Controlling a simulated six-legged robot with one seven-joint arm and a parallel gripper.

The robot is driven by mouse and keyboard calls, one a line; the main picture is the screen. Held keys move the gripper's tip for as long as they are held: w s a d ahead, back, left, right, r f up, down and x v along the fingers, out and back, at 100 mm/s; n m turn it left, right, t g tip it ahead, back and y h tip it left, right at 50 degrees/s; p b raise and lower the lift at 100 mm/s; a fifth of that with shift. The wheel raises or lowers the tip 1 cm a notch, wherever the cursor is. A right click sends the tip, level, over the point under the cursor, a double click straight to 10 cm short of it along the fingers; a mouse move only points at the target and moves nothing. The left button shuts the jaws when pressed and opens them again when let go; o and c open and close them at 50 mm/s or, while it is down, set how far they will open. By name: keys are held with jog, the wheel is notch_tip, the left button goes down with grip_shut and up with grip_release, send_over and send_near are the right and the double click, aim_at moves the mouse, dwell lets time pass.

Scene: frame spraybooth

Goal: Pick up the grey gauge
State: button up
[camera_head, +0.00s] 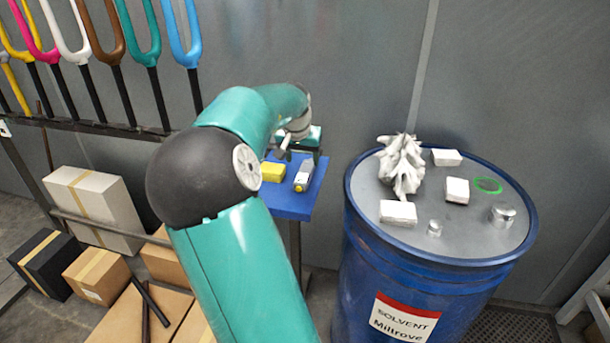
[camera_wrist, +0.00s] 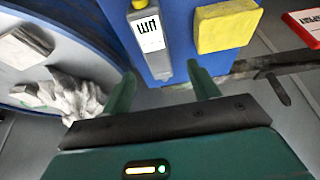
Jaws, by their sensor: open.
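The grey gauge (camera_head: 303,177) lies on the blue tabletop (camera_head: 290,207), with its yellow end toward the front. In the wrist view the gauge (camera_wrist: 150,42) shows a white label with dark marks, and its yellow end is cut off at the top edge. My gripper (camera_wrist: 162,74) is open, its two green fingers spread apart. The lower end of the gauge appears between the fingertips in that view; the fingers do not hold it. In the head view my arm partly hides the table and my gripper.
A yellow block (camera_head: 272,172) lies beside the gauge. A blue solvent drum (camera_head: 385,262) stands to the right, with a crumpled white cloth (camera_head: 402,163), several white blocks and a green ring (camera_head: 488,185) on its lid. Cardboard boxes (camera_head: 97,275) are on the left.

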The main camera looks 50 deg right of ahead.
aim_at(306, 169)
jog(key=shift+x, duration=2.75)
jog(key=shift+s+d, duration=0.1)
jog(key=shift+s, duration=0.05)
jog(key=c, duration=1.1)
jog(key=shift+c, duration=0.2)
jog(key=shift+r, duration=0.1)
jog(key=shift+r, duration=0.4)
notch_tip(306, 169, up, 3)
jog(key=shift+f, duration=0.25)
jog(key=w+a+r, duration=0.2)
jog(key=a+r, duration=0.1)
jog(key=w+a+r, duration=0.3)
jog(key=a, duration=0.1)
jog(key=w+a+r, duration=0.3)
jog(key=a, duration=0.1)
jog(key=shift+w+a+r, duration=0.15)
jog(key=shift+r, duration=0.15)
